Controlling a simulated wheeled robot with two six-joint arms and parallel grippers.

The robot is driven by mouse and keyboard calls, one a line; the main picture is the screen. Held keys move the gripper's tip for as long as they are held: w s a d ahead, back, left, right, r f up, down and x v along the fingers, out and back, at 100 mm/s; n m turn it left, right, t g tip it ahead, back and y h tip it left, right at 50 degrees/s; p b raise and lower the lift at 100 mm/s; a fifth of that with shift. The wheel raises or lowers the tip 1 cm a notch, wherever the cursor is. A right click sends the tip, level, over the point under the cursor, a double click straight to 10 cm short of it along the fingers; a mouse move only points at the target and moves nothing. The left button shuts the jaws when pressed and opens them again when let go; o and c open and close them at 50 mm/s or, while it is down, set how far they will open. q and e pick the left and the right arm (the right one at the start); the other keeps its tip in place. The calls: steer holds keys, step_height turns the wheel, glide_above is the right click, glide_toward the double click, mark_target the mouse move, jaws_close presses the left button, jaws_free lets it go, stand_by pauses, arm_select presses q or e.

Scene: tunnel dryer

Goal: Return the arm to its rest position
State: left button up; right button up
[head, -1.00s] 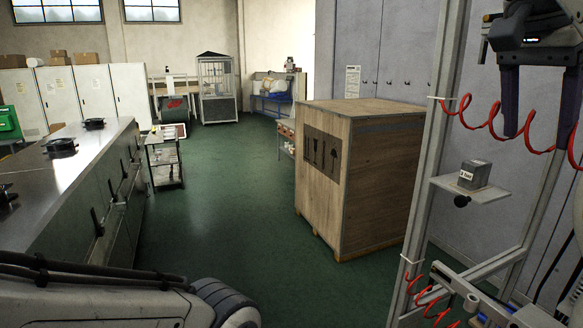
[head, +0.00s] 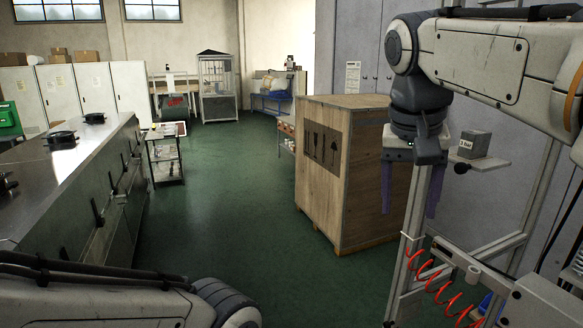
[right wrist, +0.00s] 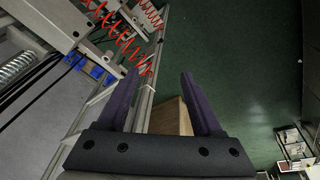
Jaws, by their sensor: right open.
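My right gripper (head: 411,185) hangs down from the right arm in the head view, in front of the wooden crate's right side and the grey frame. Its two dark purple fingers are apart. My left gripper does not show; only a piece of my left arm is at the bottom left of the head view.
A wooden crate (head: 325,185) stands on the green floor. A grey frame (head: 408,250) with a red coiled hose (head: 440,290) and a shelf holding a small grey box (head: 474,144) is at right. A steel bench (head: 60,185) runs along the left. The middle floor is clear.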

steer(key=s+a+f+n+y+b, duration=0.1)
steer(key=s+a+f+n, duration=0.15)
steer(key=f, duration=0.35)
steer(key=s+a+f+n+g+b, duration=0.1)
steer(key=s+a+f+n+b, duration=0.1)
steer(key=a+f, duration=0.3)
steer(key=s+a+f+n+y+b, duration=0.1)
steer(key=s+a+f+n, duration=0.15)
steer(key=f, duration=0.45)
steer(key=s+a+f+n+b, duration=0.1)
steer(key=s+f+n+b, duration=0.1)
steer(key=s+f, duration=0.4)
steer(key=s+a+f+n+g+b, duration=0.1)
steer(key=s+a+f+n+b, duration=0.1)
steer(key=s+f, duration=0.4)
step_height(320, 180, down, 4)
steer(key=shift+a+f+n+y, duration=0.1)
steer(key=shift+a+n+y, duration=0.05)
steer(key=shift+n+y, duration=0.2)
